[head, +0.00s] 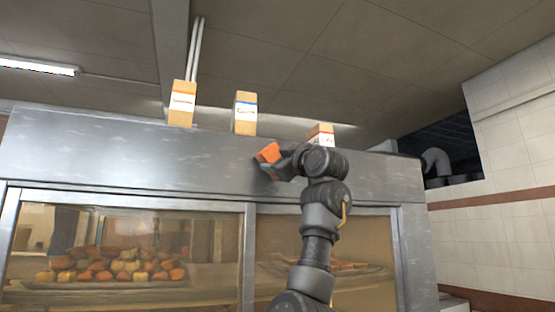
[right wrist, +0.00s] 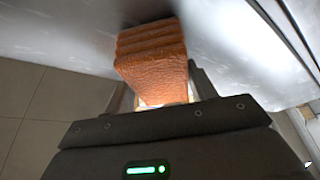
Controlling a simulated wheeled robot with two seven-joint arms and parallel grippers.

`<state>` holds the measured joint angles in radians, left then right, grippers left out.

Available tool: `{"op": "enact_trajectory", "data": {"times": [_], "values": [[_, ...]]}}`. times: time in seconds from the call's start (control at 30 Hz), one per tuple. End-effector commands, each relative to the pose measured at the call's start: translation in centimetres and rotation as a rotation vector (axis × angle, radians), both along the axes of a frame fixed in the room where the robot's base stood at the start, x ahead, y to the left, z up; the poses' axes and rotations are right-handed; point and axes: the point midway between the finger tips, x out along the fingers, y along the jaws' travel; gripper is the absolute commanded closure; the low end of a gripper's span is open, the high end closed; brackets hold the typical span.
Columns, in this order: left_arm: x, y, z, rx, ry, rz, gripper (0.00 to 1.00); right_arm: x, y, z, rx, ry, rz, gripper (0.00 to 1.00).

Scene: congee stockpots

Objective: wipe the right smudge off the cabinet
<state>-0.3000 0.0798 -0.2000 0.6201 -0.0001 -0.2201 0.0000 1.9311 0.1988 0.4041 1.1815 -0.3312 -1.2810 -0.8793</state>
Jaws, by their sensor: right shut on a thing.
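The cabinet (head: 100,150) is a large steel food display with a brushed metal upper panel above glass windows. My right gripper (head: 279,158) is raised to this upper panel and shut on an orange sponge (head: 268,153). In the right wrist view the ridged sponge (right wrist: 152,55) sticks out from between the fingers, its far end at or very near the metal. A dark patch shows on the metal around the sponge's far end; I cannot tell whether it is smudge or shadow. No other smudge is clear. My left gripper is out of view.
Three cartons stand on top of the cabinet: one at left (head: 182,103), one in the middle (head: 245,113), and one at right (head: 321,135) just behind my right wrist. Food trays (head: 110,283) sit behind the glass. A tiled wall (head: 500,150) is at right.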

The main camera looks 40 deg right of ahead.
Motion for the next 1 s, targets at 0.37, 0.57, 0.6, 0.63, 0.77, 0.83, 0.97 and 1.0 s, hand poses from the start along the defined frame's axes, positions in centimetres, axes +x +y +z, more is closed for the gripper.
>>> {"op": "enact_trajectory", "data": {"times": [0.37, 0.57, 0.6, 0.63, 0.77, 0.83, 0.97, 1.0], "values": [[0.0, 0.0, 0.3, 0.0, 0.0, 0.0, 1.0, 0.4, -0.3, 0.0, 0.0, 0.0, 0.0, 0.62], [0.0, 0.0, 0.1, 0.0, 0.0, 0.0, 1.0, 0.0, -1.4, -0.1, 0.001, 0.0, -0.001, 0.62], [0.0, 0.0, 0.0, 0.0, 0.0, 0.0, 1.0, -0.2, -1.8, -0.1, 0.002, -0.001, -0.002, 0.62], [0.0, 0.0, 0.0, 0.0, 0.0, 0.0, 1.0, -0.3, -2.0, 0.0, 0.002, -0.001, -0.002, 0.62], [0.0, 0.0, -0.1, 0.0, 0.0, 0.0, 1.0, -0.8, -3.1, 0.0, 0.001, 0.0, -0.001, 0.62], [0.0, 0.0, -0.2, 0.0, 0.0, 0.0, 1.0, -1.0, -3.6, 0.0, 0.0, 0.0, -0.001, 0.62], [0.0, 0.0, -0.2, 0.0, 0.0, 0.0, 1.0, -1.1, -3.9, 0.0, 0.0, 0.0, 0.0, 0.62], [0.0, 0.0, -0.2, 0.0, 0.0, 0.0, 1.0, -1.1, -3.9, 0.0, 0.0, 0.0, 0.0, 0.62]]}}
